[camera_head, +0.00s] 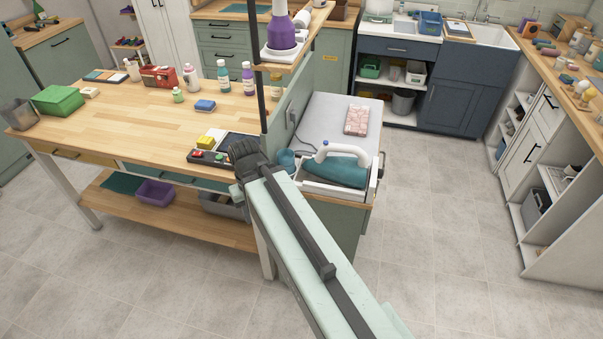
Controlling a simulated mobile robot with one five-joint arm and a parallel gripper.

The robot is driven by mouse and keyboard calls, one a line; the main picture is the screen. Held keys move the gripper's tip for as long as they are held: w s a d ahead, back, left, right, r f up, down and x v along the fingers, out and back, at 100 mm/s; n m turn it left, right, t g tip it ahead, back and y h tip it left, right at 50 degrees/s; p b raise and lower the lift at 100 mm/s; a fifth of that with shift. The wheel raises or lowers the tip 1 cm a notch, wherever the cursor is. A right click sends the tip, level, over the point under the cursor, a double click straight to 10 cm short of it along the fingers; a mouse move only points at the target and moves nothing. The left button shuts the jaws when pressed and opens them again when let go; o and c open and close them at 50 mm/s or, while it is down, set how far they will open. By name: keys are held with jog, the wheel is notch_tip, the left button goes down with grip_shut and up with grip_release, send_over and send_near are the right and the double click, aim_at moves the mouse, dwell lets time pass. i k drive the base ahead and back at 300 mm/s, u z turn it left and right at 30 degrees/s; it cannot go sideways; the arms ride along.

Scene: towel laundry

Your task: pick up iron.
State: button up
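The iron (342,172) has a teal body and a white handle. It rests in a white open-topped tray (330,190) at the near end of a grey-topped counter. My arm reaches in from the bottom right, and my dark gripper (243,160) is to the left of the iron, apart from it, by the wooden table's right edge. The gripper is small and seen from behind, so I cannot tell whether its fingers are open or shut.
A teal cup (286,160) stands between my gripper and the iron. An upright green panel (290,100) separates the wooden table (130,130) from the grey counter (325,115), where a pink folded towel (357,120) lies. The floor to the right (430,220) is clear.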

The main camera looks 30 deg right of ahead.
aim_at(349, 172)
jog(key=u, duration=2.35)
jog(key=k, duration=0.9)
jog(key=z, duration=0.25)
